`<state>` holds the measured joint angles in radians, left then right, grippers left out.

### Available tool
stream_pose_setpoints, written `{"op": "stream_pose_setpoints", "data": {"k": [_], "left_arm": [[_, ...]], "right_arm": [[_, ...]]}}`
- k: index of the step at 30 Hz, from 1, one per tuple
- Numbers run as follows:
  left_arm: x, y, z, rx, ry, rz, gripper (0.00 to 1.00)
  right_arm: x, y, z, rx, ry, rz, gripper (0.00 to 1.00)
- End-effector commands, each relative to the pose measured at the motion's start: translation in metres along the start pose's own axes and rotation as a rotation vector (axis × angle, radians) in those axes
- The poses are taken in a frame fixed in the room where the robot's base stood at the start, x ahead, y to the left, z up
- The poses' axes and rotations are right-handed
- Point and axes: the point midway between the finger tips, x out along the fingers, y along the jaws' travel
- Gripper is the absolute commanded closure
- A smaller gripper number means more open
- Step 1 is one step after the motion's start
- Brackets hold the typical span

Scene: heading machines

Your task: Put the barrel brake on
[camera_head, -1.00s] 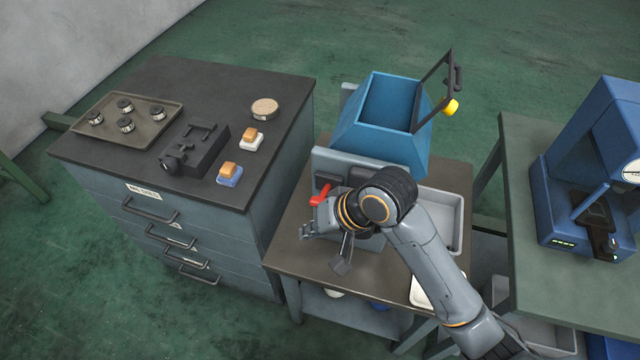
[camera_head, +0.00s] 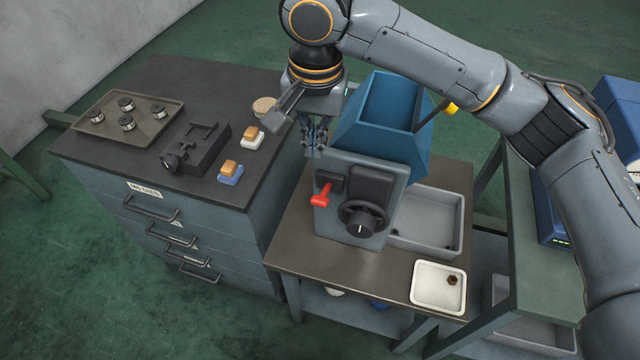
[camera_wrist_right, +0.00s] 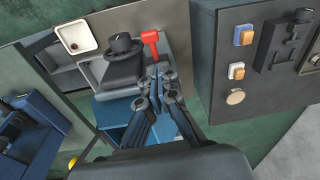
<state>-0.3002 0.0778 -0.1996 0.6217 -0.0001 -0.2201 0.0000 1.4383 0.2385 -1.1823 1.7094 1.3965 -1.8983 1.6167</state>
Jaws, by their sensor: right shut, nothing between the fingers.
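A machine with a blue open-topped barrel (camera_head: 385,110) stands on the small table. On its grey front panel (camera_head: 335,222) is a red lever (camera_head: 320,194), slanting down to the left, and a black handwheel (camera_head: 362,219) to its right. Which part is the barrel brake is not labelled; the red lever looks most like it. In the right wrist view the red lever (camera_wrist_right: 150,42) lies just beyond the fingertips. My right gripper (camera_head: 315,145) is shut and empty, pointing down above and behind the lever, apart from it. My left gripper is not in view.
A grey bin (camera_head: 428,237) and white tray (camera_head: 425,299) with a small brown part lie right of the machine. The drawer cabinet (camera_head: 180,85) at left carries a vise, button boxes and a tray of parts. A blue machine (camera_head: 615,120) stands at right.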

Motion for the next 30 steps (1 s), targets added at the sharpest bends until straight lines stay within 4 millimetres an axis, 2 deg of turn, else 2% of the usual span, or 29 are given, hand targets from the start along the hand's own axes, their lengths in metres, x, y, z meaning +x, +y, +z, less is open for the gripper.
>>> {"op": "stream_pose_setpoints", "data": {"k": [2,6,19,23,30], "left_arm": [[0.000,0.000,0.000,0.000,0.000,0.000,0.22],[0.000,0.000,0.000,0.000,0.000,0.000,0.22],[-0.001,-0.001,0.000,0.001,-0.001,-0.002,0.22],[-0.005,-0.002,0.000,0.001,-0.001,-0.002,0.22],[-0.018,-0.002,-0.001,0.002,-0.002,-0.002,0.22]], "right_arm": [[-0.012,0.004,-0.006,0.045,0.015,0.028,1.00],[-0.021,0.009,-0.010,0.089,0.022,0.053,1.00],[-0.020,0.009,-0.011,0.096,0.022,0.057,1.00],[-0.009,0.010,-0.011,0.095,0.021,0.059,1.00],[0.038,0.013,-0.012,0.095,0.020,0.059,1.00]]}}
